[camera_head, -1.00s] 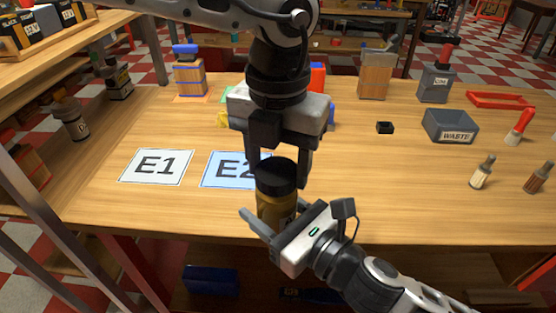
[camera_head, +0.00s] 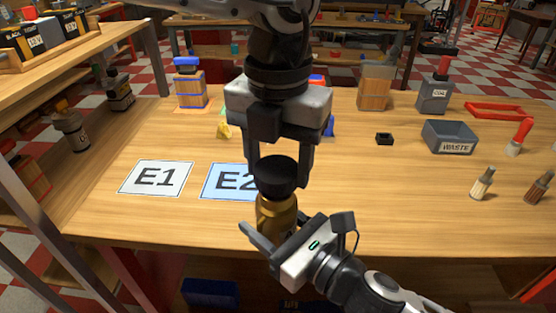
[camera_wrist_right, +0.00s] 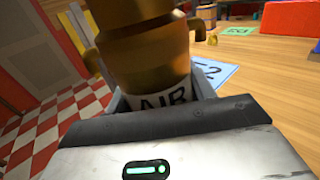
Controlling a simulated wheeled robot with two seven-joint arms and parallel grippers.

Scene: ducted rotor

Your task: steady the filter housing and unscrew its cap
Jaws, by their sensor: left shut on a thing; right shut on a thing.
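The filter housing (camera_head: 274,216) is a brass-coloured cylinder held near the table's front edge. In the right wrist view the housing (camera_wrist_right: 143,55) fills the upper middle, with a white "AIR" label low on it. My right gripper (camera_head: 279,226) is shut around the housing's lower part. The black cap (camera_head: 277,177) is at the top of the housing, with a narrower brass neck showing below it. I cannot tell whether thread still joins them. My left gripper (camera_head: 279,170) comes from above and is shut on the cap. The cap is outside the right wrist view.
White card E1 (camera_head: 155,178) and blue card E2 (camera_head: 222,182) lie left of the housing. Table right of the grippers is mostly clear.

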